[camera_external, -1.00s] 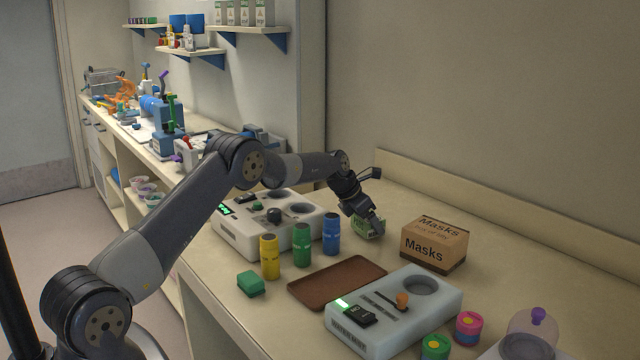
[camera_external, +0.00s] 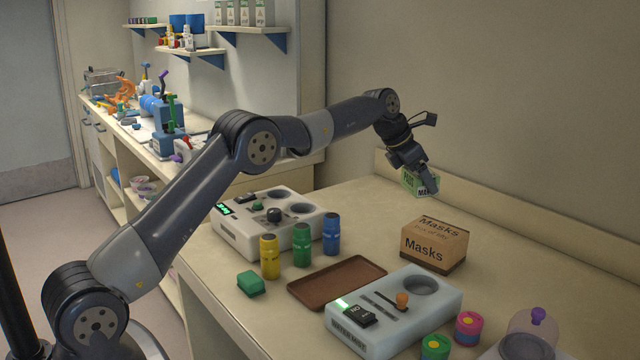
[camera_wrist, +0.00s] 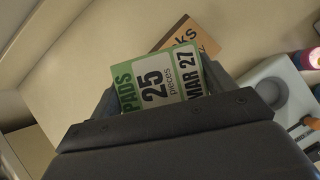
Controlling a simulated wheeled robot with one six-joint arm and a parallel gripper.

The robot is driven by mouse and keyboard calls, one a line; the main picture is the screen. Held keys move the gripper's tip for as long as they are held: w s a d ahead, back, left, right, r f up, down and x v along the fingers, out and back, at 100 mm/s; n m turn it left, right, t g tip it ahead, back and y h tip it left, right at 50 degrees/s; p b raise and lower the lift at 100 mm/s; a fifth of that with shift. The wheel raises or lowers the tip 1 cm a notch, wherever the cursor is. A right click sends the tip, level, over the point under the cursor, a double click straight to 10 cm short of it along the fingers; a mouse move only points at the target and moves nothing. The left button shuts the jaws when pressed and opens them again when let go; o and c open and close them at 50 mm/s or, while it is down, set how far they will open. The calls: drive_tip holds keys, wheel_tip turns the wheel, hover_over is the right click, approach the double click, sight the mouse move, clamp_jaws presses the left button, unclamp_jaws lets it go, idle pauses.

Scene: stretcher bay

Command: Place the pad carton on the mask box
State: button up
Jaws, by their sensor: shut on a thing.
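The pad carton (camera_external: 410,183) is a small green and cream box with dark print. My gripper (camera_external: 424,182) is shut on it and holds it in the air, above and behind the mask box. In the wrist view the carton (camera_wrist: 160,82) sits between the fingers, its face reading "PADS 25 pieces MAR 27". The mask box (camera_external: 433,245) is a brown cardboard box marked "Masks", standing on the counter with its top bare. In the wrist view the mask box (camera_wrist: 203,36) shows partly, hidden behind the carton.
A white device (camera_external: 375,335) with an orange knob stands in front of the mask box. A brown tray (camera_external: 337,282) lies to its left, with yellow, green (camera_external: 302,246) and blue bottles behind it. A back ledge (camera_external: 540,230) runs along the wall. The counter right of the mask box is clear.

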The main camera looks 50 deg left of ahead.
drive_tip(key=shift+d, duration=0.5)
wheel_tip(320, 180, down, 9)
drive_tip(key=shift+d+f+p, duration=0.1)
drive_tip(key=shift+f+p, duration=0.1)
drive_tip(key=shift+p, duration=0.1)
drive_tip(key=shift+f, duration=0.2)
drive_tip(key=o, duration=1.1)
drive_tip(key=shift+r, duration=0.25)
drive_tip(key=b+v, duration=0.2)
drive_tip(key=v, duration=1)
